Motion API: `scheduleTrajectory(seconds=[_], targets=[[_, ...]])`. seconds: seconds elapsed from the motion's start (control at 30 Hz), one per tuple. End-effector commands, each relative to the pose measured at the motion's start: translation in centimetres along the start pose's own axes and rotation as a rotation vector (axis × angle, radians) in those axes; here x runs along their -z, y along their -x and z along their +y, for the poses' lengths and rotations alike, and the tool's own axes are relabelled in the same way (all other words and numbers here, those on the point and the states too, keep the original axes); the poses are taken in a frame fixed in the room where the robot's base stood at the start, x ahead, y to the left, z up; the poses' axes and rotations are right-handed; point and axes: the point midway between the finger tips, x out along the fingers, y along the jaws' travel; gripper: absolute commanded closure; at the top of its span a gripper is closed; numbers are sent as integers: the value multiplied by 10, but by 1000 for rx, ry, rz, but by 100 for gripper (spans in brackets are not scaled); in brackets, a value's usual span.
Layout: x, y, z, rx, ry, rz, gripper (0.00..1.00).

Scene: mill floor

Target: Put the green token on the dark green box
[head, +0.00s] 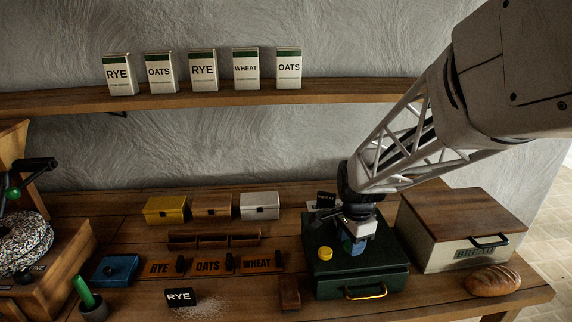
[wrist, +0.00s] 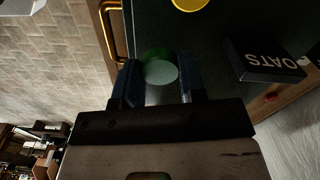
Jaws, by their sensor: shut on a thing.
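The dark green box (head: 386,268) with a gold handle stands on the bench, right of centre. My gripper (head: 355,247) points down over its top, with the blue fingertips low near the lid. In the wrist view my gripper (wrist: 160,88) is shut on the green token (wrist: 157,56), which shows between the fingers with a paler round face. The box top (wrist: 215,35) lies beyond it. I cannot tell whether the token touches the lid. In the head view the token is hidden by the fingers.
A yellow token (head: 325,253) lies on the box top, left of my gripper. A black OATS sign (wrist: 262,62) shows beside the gripper in the wrist view. A bread box (head: 460,225) and a loaf (head: 492,280) stand to the right. A small brown block (head: 290,293) is left.

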Motion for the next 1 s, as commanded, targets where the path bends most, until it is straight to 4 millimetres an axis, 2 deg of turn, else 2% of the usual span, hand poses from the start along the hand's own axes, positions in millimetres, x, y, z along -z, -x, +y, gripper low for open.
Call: scheduleTrajectory(seconds=[0.23, 0.67, 1.0], targets=[[6, -2, -19, -1, 0, 0, 84], [7, -3, -21, 0, 0, 0, 84], [7, -33, -21, 0, 0, 0, 84]])
